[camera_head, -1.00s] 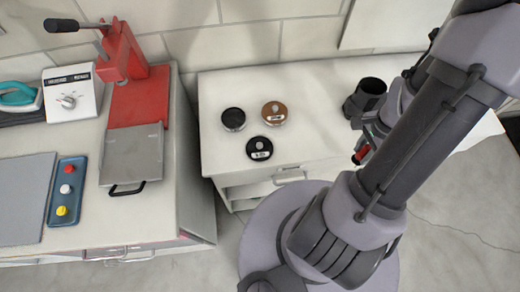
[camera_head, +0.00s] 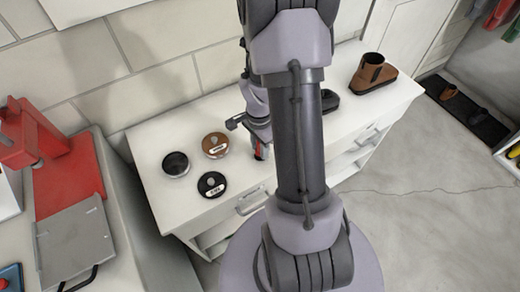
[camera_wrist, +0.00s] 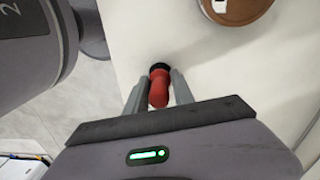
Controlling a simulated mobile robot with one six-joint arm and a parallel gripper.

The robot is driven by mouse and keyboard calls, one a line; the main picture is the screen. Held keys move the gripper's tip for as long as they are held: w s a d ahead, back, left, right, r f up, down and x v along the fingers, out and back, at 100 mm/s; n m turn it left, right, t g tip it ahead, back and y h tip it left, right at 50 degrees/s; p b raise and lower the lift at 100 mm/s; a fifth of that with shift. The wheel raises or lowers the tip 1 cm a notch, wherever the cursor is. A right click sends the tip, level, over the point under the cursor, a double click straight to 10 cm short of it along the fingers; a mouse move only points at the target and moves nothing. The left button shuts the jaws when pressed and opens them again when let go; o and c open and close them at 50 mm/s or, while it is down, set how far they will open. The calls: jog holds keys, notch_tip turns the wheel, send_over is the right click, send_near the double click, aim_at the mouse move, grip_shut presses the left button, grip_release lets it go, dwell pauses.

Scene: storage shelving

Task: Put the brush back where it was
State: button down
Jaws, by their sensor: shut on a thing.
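The brush (camera_wrist: 159,90) has a red handle with a black end. In the wrist view it sits between the two grey fingers of my gripper (camera_wrist: 158,92), which is shut on it. In the head view my gripper (camera_head: 258,146) is just right of the tins, over the white cabinet top (camera_head: 151,196), and a bit of the red brush (camera_head: 261,153) shows there. Most of the brush is hidden, and I cannot tell whether it touches the top.
A brown tin (camera_head: 215,145) and two dark tins (camera_head: 176,164) (camera_head: 212,185) stand left of my gripper. A brown boot (camera_head: 372,76) and a partly hidden dark shoe (camera_head: 329,100) stand to the right. A red press (camera_head: 65,165) is far left.

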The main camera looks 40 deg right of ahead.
jog(key=c, duration=1.1)
grip_release()
jog(key=shift+f, duration=0.1)
